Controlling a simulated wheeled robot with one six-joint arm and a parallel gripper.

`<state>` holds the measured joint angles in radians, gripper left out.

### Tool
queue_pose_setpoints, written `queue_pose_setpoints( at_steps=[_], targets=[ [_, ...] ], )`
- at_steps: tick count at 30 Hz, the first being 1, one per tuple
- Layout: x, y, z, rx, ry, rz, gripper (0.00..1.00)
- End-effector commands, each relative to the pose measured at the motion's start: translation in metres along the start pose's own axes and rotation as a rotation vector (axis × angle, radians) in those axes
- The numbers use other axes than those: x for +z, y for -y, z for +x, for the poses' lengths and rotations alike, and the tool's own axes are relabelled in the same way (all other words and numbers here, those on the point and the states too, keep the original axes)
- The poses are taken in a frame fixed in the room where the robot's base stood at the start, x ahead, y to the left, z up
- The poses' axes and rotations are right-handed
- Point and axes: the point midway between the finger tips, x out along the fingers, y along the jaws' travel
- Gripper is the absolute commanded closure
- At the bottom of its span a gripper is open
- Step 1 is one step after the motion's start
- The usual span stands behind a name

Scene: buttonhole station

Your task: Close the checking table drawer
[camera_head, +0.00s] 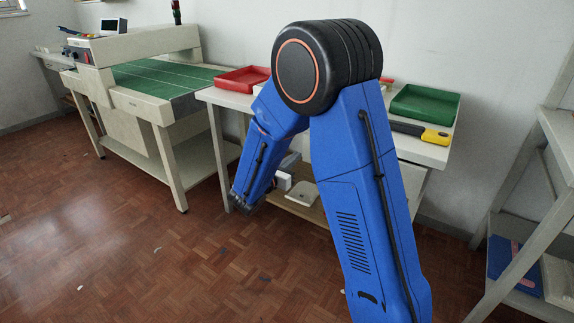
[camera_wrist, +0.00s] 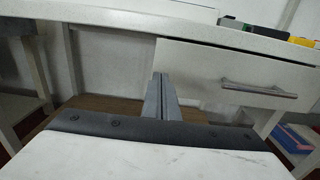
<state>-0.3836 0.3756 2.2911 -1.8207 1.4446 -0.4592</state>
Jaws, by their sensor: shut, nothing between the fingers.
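The checking table (camera_head: 228,99) stands against the wall in the head view, partly hidden behind my blue arm. In the wrist view its white top (camera_wrist: 110,22) runs across above the drawer. The drawer's pale front (camera_wrist: 205,66) is at the right, with a metal bar handle (camera_wrist: 258,89). How far the drawer stands out from the table cannot be told. My gripper (camera_wrist: 162,92) is shut and empty. Its fingers appear in front of the drawer's left end, left of the handle; contact cannot be told. The arm hides the drawer in the head view.
On the table are a red tray (camera_head: 242,79), a green tray (camera_head: 425,104) and a yellow-black tool (camera_head: 421,131). A green-topped conveyor bench (camera_head: 160,78) stands left, a shelf rack (camera_head: 525,255) right. The wooden floor (camera_head: 150,250) in front is mostly clear.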

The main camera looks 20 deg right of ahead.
Motion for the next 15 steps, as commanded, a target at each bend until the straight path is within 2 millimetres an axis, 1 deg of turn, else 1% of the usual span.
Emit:
queue_pose_setpoints(
  at_steps=[1,6,10,15],
  targets=[
    [0.0,0.001,0.009,-0.003,0.0,0.0,1.0],
    [0.0,0.001,0.031,-0.003,0.0,0.001,1.0],
    [0.0,0.001,0.042,-0.001,0.0,0.001,1.0],
    [0.0,0.0,0.047,-0.001,0.0,0.0,1.0]
  ],
)
